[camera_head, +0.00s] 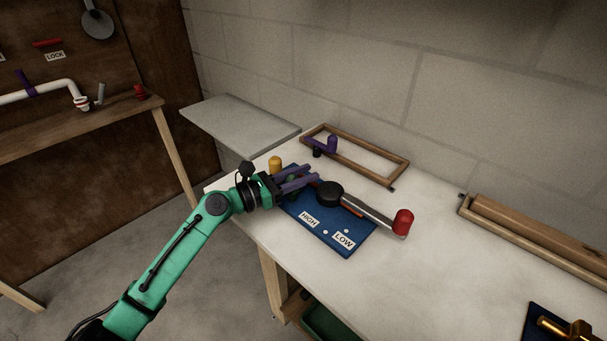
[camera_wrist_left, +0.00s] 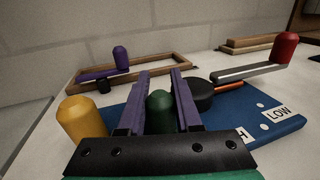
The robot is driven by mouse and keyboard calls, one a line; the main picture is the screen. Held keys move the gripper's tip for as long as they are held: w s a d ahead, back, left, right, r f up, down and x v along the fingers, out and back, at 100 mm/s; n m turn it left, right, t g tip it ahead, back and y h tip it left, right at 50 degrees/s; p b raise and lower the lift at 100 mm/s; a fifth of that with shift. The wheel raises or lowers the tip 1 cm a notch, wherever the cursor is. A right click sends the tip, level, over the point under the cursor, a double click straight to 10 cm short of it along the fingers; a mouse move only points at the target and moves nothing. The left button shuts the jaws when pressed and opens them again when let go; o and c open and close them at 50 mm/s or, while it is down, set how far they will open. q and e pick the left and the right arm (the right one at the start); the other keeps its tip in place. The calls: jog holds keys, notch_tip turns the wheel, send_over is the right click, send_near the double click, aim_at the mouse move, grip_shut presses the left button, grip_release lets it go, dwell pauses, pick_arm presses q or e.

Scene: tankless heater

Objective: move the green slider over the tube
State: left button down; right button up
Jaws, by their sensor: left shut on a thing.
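The green slider (camera_wrist_left: 160,108) shows a dark green rounded knob between the two purple fingers of my left gripper (camera_wrist_left: 161,72). In the head view my left gripper (camera_head: 314,176) is low over the back left part of a blue plate (camera_head: 326,238) marked HIGH and LOW, and mostly hides the slider. It is shut on the slider. An orange strip (camera_wrist_left: 228,88), possibly the tube, runs from a black round pivot (camera_head: 329,194) under a grey lever (camera_head: 368,211) with a red knob (camera_head: 403,221). My right gripper is not in view.
A yellow knob (camera_head: 275,164) stands left of the plate. A wooden frame (camera_head: 385,174) with a purple knob (camera_head: 332,144) lies behind. Another wooden frame (camera_head: 540,238) and a brass fitting (camera_head: 578,331) are to the right. The white tabletop (camera_head: 450,285) is clear in the middle.

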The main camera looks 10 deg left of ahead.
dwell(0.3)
pick_arm(q)
jog(key=shift+w+d+r, duration=0.15)
jog(key=shift+w, duration=0.1)
jog(key=w+d, duration=0.1)
jog(key=w, duration=0.1)
jog(key=w+d+p, duration=0.1)
jog(key=shift+w+d, duration=0.3)
jog(key=shift+w, duration=0.1)
jog(key=shift+w+d+f, duration=0.2)
jog(key=shift+w+d, duration=0.05)
jog(key=shift+w, duration=0.05)
jog(key=c, duration=0.6)
grip_release()
